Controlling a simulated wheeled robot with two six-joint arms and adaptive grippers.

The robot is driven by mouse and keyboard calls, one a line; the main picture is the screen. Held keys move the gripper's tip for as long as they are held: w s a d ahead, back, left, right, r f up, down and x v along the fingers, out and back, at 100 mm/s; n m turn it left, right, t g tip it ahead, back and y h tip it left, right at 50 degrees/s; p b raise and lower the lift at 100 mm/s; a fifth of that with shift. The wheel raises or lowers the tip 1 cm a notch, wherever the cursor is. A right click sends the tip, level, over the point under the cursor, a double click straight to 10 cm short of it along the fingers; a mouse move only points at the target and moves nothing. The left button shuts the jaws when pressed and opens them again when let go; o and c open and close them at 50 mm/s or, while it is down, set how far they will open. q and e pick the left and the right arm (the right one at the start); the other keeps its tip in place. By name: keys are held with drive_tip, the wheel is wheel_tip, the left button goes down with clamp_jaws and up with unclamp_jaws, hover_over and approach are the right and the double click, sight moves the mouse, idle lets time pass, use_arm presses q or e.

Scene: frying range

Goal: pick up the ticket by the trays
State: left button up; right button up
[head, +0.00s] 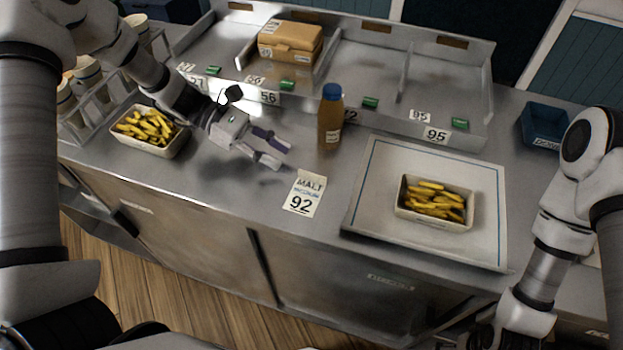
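A white paper ticket (305,194) reading "MALT" and "92" lies on the steel counter near its front edge. A tray of fries (149,139) sits on the counter to the left, and another tray of fries (432,208) sits on a pale mat to the right. My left gripper (275,151) is just behind and left of the ticket, above the counter. Its fingers are spread apart with nothing between them, and it does not touch the ticket. My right gripper is mostly cut off at the bottom edge; its fingers are not clear.
A brown bottle with a blue cap (330,118) stands behind the ticket. The pale mat (380,200) lies to the right. A divided steel shelf (370,72) holds a cardboard box (290,42). Cups in a rack (85,85) stand left; a blue bin (543,127) stands right.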

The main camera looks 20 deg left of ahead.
sight(299, 170)
use_arm(q)
drive_tip(key=s+d, duration=0.1)
drive_tip(key=s+d+b, duration=0.1)
drive_tip(key=shift+d+f+b, duration=0.3)
drive_tip(key=shift+d+f, duration=0.05)
drive_tip(key=shift+d, duration=0.05)
drive_tip(key=b+x, duration=0.1)
drive_tip(key=x, duration=0.1)
drive_tip(key=shift+w+d+f+b, duration=0.2)
drive_tip(key=shift+d+b, duration=0.1)
drive_tip(key=shift+b, duration=0.1)
drive_tip(key=shift+w+d, duration=0.2)
drive_tip(key=shift+r, duration=0.15)
drive_tip(key=shift+s+a, duration=0.1)
drive_tip(key=shift+c, duration=0.4)
drive_tip(key=shift+s+r, duration=0.1)
drive_tip(key=shift+s, duration=0.05)
clamp_jaws()
drive_tip(key=shift+r, duration=0.1)
